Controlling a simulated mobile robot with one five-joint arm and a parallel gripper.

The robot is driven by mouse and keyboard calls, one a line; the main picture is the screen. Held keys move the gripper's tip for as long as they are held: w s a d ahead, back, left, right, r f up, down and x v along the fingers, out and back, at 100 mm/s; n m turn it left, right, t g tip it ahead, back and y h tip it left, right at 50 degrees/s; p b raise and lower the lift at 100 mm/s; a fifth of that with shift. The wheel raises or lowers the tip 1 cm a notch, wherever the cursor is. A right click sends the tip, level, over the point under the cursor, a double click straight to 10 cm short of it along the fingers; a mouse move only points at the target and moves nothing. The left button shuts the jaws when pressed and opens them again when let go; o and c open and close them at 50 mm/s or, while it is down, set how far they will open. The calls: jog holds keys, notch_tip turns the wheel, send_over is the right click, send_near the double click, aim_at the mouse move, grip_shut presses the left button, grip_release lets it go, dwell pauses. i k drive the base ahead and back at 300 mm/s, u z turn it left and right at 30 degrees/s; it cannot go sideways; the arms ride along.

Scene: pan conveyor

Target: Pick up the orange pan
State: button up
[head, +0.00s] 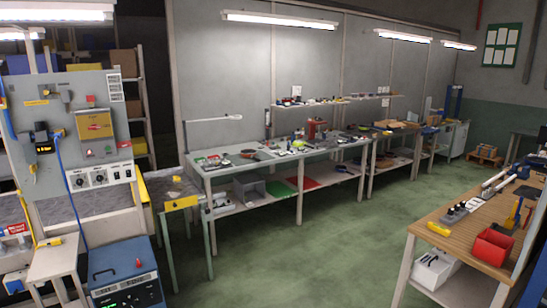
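I cannot make out an orange pan for certain in the head view. A small orange-brown item (263,155) lies on the long workbench (225,168) in the middle, too small to tell what it is. My gripper and arm do not show in this view.
At the left stand a grey control panel (60,155) and a blue box-shaped unit (125,275). A small table (172,190) adjoins the workbench. At the right, a wooden-topped bench (450,245) carries a red bin (492,247) and tools. The green floor (300,265) between is clear.

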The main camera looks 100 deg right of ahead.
aim_at(252, 155)
jog(key=z, duration=3.35)
